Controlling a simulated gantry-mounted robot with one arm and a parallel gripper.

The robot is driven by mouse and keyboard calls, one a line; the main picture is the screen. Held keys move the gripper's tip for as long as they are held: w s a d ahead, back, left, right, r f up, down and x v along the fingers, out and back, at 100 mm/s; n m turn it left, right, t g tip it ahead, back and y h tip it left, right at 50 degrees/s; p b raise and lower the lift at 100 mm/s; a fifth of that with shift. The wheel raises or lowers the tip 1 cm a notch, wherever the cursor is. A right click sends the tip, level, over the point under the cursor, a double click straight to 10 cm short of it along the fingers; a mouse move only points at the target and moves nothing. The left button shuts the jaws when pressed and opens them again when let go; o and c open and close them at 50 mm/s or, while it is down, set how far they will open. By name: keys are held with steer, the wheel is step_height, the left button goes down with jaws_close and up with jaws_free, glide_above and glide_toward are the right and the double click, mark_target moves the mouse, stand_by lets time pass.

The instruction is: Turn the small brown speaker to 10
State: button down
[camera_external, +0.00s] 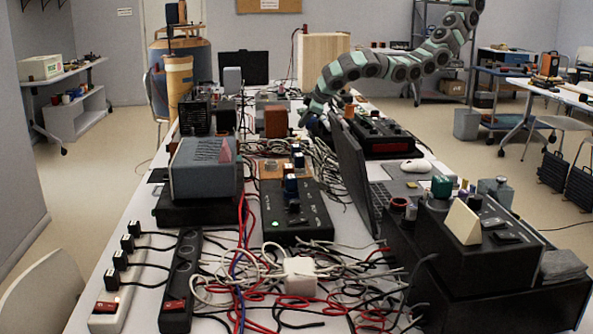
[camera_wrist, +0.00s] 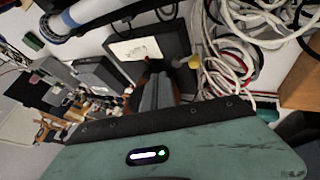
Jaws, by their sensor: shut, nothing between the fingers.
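A small brown box (camera_external: 275,122), which looks like the small brown speaker, stands mid-table in the external view. No knob or dial marking on it can be made out. My gripper (camera_external: 309,120) is low over the table just to the right of this box, with its fingertips too small to make out there. In the wrist view my gripper (camera_wrist: 156,82) shows dark fingers together, with nothing held. I cannot tell whether the fingers touch anything. A reddish-brown round part shows partly hidden behind the fingers; I cannot tell whether it belongs to the speaker.
A dark box with a white label (camera_wrist: 135,50) lies beyond the fingers in the wrist view. Loose white cables (camera_wrist: 232,75) lie to its right. A black console (camera_external: 380,137), an open laptop (camera_external: 352,170) and a grey-blue box (camera_external: 205,168) crowd the table.

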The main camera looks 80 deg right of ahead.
steer(key=shift+x, duration=3.05)
